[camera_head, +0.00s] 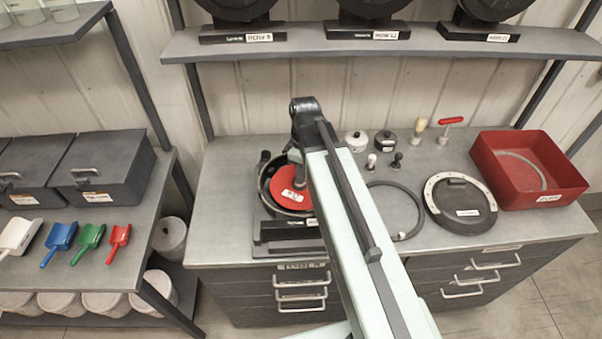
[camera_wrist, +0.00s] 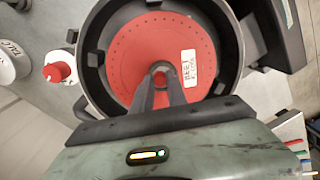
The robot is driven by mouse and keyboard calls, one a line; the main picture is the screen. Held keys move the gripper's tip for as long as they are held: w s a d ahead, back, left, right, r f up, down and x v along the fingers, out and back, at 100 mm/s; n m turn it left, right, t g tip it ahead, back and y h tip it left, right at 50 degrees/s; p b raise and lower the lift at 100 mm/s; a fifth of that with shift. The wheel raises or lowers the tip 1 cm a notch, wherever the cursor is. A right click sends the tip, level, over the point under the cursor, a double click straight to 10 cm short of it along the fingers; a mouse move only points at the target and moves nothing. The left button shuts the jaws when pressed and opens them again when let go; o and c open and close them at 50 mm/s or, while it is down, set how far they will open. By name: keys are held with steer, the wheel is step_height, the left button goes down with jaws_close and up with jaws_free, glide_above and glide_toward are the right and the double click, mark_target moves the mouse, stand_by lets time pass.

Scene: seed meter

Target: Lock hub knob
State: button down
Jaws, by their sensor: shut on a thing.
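The seed meter housing (camera_head: 268,184) is a dark round bowl on the bench, and it fills the top of the wrist view (camera_wrist: 90,62). A red seed disc (camera_head: 284,199) with a ring of small holes and a white "BEET" label lies in it; the disc also shows in the wrist view (camera_wrist: 130,55). My gripper (camera_wrist: 161,76) is over the disc's middle, shut on a small grey round hub knob (camera_wrist: 160,77). The fingers hide most of the knob, so its turn angle cannot be told.
A red-topped white piece (camera_wrist: 57,72) stands close beside the housing. On the bench's right are a thin dark ring (camera_head: 418,215), a round dark cover (camera_head: 462,208), small knobs and a red tray (camera_head: 535,190). A shelf (camera_head: 420,45) hangs above the back.

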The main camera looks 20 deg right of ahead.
steer(key=m, duration=1.1)
steer(key=shift+s, duration=0.1)
steer(key=shift+m+t, duration=0.3)
steer(key=shift+m, duration=1.5)
steer(key=c, duration=1.3)
jaws_free()
